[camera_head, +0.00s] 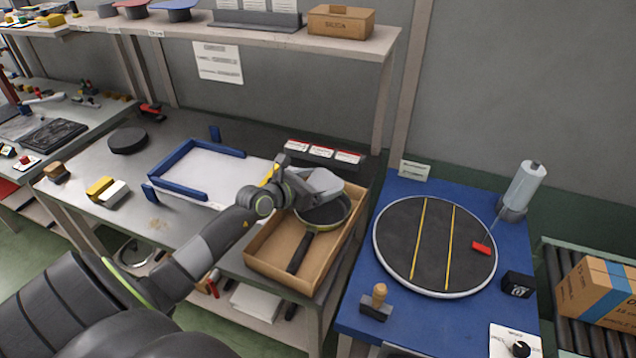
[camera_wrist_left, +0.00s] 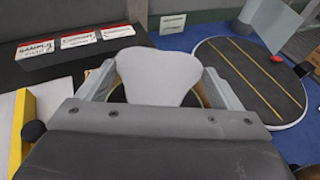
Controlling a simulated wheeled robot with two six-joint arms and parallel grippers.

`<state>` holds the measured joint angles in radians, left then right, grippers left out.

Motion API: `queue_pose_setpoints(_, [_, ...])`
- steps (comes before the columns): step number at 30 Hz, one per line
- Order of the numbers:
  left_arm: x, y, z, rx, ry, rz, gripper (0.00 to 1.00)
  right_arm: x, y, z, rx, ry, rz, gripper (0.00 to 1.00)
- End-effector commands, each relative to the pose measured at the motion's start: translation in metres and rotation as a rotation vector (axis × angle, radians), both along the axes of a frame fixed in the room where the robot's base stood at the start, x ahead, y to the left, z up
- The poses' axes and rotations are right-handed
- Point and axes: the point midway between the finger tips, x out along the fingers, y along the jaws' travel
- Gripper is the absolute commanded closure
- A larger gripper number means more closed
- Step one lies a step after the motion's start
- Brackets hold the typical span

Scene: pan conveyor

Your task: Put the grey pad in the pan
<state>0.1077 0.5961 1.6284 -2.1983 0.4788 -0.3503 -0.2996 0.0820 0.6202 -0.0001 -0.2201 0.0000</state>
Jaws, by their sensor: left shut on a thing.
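The grey pad (camera_wrist_left: 155,77) is between the fingers of my left gripper (camera_wrist_left: 158,88) in the left wrist view. In the head view the left gripper (camera_head: 305,180) is shut on the pad (camera_head: 325,184), above the far part of the pan. The dark pan (camera_head: 322,213) has a yellow-green rim and a black handle pointing toward the front. It lies in an open cardboard box (camera_head: 266,247) on the bench. The pad hides part of the pan, and I cannot tell whether they touch. My right gripper is not in view.
A blue table (camera_head: 362,290) with a round dark turntable (camera_head: 390,245) stands right of the box. A stamp (camera_head: 377,300) and a bottle (camera_head: 524,187) are on it. A white sheet with blue edging (camera_head: 190,188) lies left. A shelf (camera_head: 290,42) hangs above.

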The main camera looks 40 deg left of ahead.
Motion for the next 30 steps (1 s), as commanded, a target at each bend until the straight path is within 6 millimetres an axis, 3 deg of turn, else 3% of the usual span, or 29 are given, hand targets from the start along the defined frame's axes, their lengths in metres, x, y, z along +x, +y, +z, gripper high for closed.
queue_pose_setpoints(6, [-0.003, -0.001, 0.004, 0.001, 0.000, 0.012, 0.34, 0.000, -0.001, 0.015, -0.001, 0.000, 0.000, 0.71])
queue_pose_setpoints(21, [-0.003, -0.001, -0.060, 0.002, -0.002, 0.012, 0.34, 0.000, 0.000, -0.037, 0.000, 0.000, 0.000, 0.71])
queue_pose_setpoints(30, [-0.003, -0.001, -0.070, 0.003, -0.002, 0.011, 0.34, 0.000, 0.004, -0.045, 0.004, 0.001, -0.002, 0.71])
